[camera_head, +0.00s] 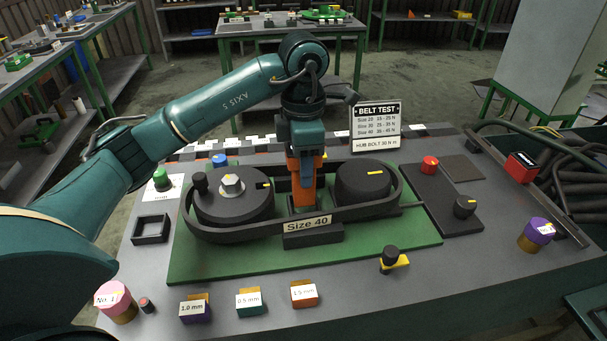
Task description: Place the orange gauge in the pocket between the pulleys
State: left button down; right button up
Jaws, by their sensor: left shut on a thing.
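My left gripper (306,178) points down between the two dark pulleys and is shut on the orange gauge (294,168). The gauge is upright, with its lower part in the gap behind the "Size 40" label (307,225). The left pulley (235,207) has a hex bolt and a yellow mark; the right pulley (363,182) also has a yellow mark. A black belt (215,236) loops around both pulleys. The gauge's bottom end is partly hidden, so I cannot tell whether it is seated in the pocket. My right gripper is not in view.
The pulleys stand on a green board (400,240). Labelled blocks, such as the 1.0 mm block (195,309), line the front. The "Belt test" sign (375,126) stands behind.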

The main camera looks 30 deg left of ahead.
pick_arm(q)
jog(key=shift+f, duration=1.3)
jog(key=shift+f, duration=0.1)
jog(key=c, duration=1.3)
grip_release()
jog(key=shift+f, duration=0.15)
jog(key=o, duration=0.5)
notch_tip(320, 180, up, 12)
jog(key=shift+r, duration=0.2)
